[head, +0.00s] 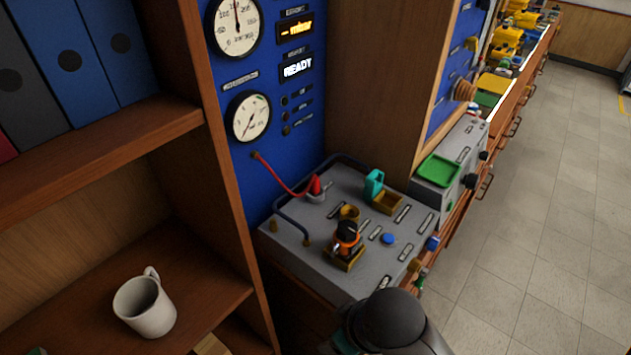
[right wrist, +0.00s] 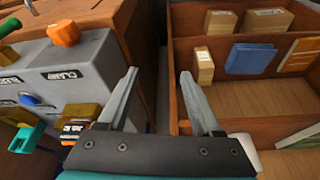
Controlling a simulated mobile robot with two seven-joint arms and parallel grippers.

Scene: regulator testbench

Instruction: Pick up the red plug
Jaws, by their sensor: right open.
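The red plug (head: 315,186) stands upright in a light round seat at the back left of the grey bench top (head: 330,268). A red hose (head: 280,177) runs from it to the blue gauge panel. My right arm shows as a dark rounded link at the bottom of the head view; its fingertips are not visible there. In the right wrist view my right gripper (right wrist: 160,78) is open, with nothing between its fingers. The red plug is not visible in that view. My left gripper is in neither view.
An orange and black part (head: 347,238) sits in a brass holder on the bench. A teal part (head: 374,185) stands by a brass tray (head: 386,203). A curved blue-grey rail lies left of the plug. A wooden shelf with a white mug (head: 146,307) borders the bench's left.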

